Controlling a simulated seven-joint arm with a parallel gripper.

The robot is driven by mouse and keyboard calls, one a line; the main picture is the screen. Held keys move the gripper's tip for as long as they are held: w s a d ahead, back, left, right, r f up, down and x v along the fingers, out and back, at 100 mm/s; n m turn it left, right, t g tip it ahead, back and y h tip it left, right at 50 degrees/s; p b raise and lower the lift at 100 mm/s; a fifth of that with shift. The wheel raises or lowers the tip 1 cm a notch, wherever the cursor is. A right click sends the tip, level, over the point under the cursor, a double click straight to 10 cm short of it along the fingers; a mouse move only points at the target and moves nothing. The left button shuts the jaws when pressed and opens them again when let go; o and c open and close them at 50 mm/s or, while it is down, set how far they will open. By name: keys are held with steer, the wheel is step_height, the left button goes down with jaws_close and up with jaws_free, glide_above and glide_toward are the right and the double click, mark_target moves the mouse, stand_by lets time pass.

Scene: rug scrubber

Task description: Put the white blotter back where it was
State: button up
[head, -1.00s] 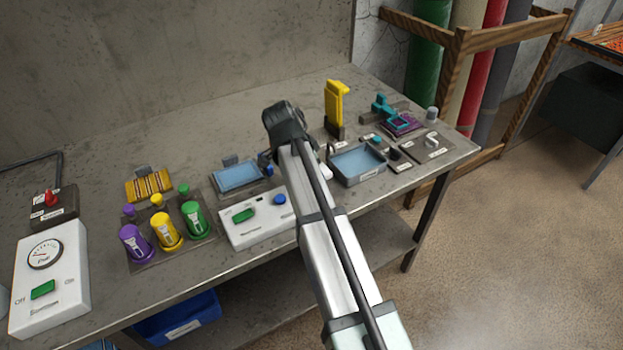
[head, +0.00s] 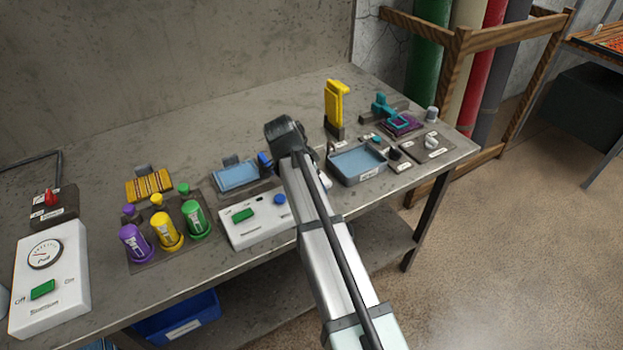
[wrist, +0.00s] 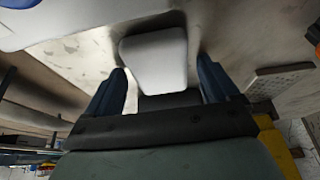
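In the wrist view a white block-like thing with rounded corners (wrist: 155,62), which looks like the white blotter, lies between the two dark blue fingers of my gripper (wrist: 164,82). The fingers are wide apart. A narrow gap shows between the white thing and the right finger, and the left finger overlaps or nearly meets its edge. In the head view my gripper is over the middle of the bench, mostly hidden behind my wrist. A small white patch (head: 326,181) shows just right of my wrist there; I cannot tell if it is the blotter.
A light blue tray (head: 357,163) stands right of my gripper and another blue pad (head: 235,176) left. A white control box (head: 257,219) is in front. A yellow upright tool (head: 335,105) stands behind. A white piece (head: 431,142) sits on a dark plate at the right.

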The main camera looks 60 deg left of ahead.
steer(key=v, duration=1.2)
steer(key=shift+r, duration=0.15)
stand_by(0.5)
